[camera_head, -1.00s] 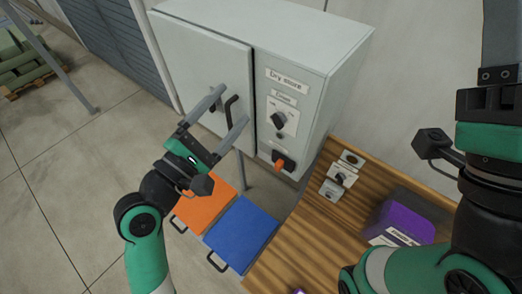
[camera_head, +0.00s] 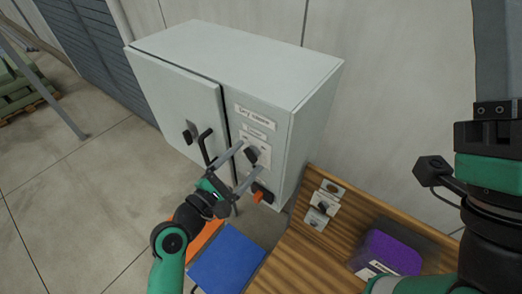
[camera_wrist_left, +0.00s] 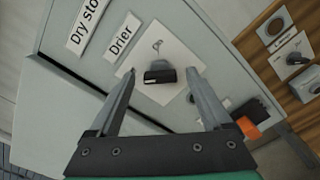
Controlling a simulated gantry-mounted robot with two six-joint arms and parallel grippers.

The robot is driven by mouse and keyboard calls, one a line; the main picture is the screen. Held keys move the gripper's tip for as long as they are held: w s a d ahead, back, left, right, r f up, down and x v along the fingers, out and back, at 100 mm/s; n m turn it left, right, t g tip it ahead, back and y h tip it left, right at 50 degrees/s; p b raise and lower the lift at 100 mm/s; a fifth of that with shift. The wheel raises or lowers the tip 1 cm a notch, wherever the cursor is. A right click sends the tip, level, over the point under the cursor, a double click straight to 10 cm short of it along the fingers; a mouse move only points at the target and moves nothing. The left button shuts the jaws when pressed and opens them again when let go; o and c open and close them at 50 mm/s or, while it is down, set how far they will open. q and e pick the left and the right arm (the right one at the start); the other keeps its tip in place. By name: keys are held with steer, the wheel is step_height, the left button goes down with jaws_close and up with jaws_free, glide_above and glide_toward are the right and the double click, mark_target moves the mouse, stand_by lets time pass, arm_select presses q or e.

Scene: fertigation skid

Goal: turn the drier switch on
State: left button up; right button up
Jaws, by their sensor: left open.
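The drier switch is a black rotary knob on a white plate under a "Drier" label, on the front of the grey cabinet (camera_head: 170,95). The knob (camera_head: 251,154) is partly behind my left gripper (camera_head: 250,159) in the head view. In the left wrist view the knob (camera_wrist_left: 160,74) shows between the tips of my open left gripper (camera_wrist_left: 161,71), with gaps on both sides. I cannot tell how far the tips are from the plate. My right gripper (camera_head: 494,50) is partly in view at the right edge, its fingertips cut off.
An orange-handled switch (camera_head: 258,196) sits below the drier switch. A black door handle (camera_head: 205,145) stands out left of it. A wooden bench (camera_head: 285,262) at right has small switches on its backboard and a purple box (camera_head: 390,253). A blue lid (camera_head: 228,258) lies below.

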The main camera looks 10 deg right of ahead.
arm_select(q)
steer(key=shift+w+d, duration=0.2)
steer(key=shift+w, duration=0.1)
steer(key=shift+s, duration=0.1)
steer(key=shift+a, duration=0.1)
jaws_close()
